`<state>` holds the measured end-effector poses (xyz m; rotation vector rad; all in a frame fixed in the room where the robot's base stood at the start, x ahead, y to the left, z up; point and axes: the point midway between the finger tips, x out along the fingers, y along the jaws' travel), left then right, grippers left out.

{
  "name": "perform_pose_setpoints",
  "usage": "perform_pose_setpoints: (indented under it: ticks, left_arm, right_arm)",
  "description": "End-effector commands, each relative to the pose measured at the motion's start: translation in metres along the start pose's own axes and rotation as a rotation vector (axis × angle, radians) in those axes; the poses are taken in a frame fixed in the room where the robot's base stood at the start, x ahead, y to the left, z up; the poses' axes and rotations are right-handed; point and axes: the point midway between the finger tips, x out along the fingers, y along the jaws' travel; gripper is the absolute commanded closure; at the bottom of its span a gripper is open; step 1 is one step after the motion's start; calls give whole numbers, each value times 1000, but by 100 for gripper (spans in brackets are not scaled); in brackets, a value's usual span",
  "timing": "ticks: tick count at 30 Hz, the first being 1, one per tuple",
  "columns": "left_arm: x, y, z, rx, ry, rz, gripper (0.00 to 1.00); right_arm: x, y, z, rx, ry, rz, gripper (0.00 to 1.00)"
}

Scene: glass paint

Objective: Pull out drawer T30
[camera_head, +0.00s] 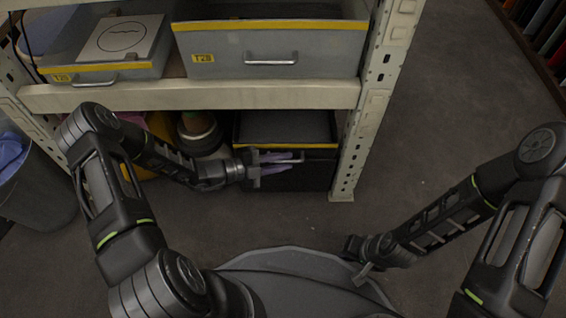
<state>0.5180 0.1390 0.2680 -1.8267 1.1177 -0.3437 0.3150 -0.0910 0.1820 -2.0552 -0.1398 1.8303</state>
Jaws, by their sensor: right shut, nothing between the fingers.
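A dark drawer with a yellow strip along its front top edge (318,146) sits in the lower bay of the shelf, at its right end. No label on it is readable, as my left gripper covers part of its front. Its metal bar handle (298,160) shows beside the fingertips. My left gripper (285,169) is at the drawer front, its two purple fingers spread apart just at the handle. I cannot tell whether they touch it. My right gripper (362,273) is shut and empty, low beside my base, far from the drawer.
Above are a grey drawer labelled T29 or similar (225,72) and a T20-like tray (150,66). A shelf beam (200,96) runs above the lower bay. A post (350,150) stands right of the drawer. A bin (35,185) is at left. Floor at right is clear.

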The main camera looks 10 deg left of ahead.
Motion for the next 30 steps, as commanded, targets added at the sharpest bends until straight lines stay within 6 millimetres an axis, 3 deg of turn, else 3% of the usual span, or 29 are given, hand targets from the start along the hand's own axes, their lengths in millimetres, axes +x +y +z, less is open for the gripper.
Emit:
perform_pose_setpoints:
  ticks: [8, 15, 30]
  left_arm:
    - [1, -1, 0, 0, 0, 0, 81]
    - [1, 0, 0, 0, 0, 0, 100]
    - [1, 0, 0, 0, 0, -1, 100]
  right_arm:
    - [0, 0, 0, 0, 0, 0, 100]
    - [0, 0, 0, 0, 0, 0, 100]
    - [0, 0, 0, 0, -1, 0, 100]
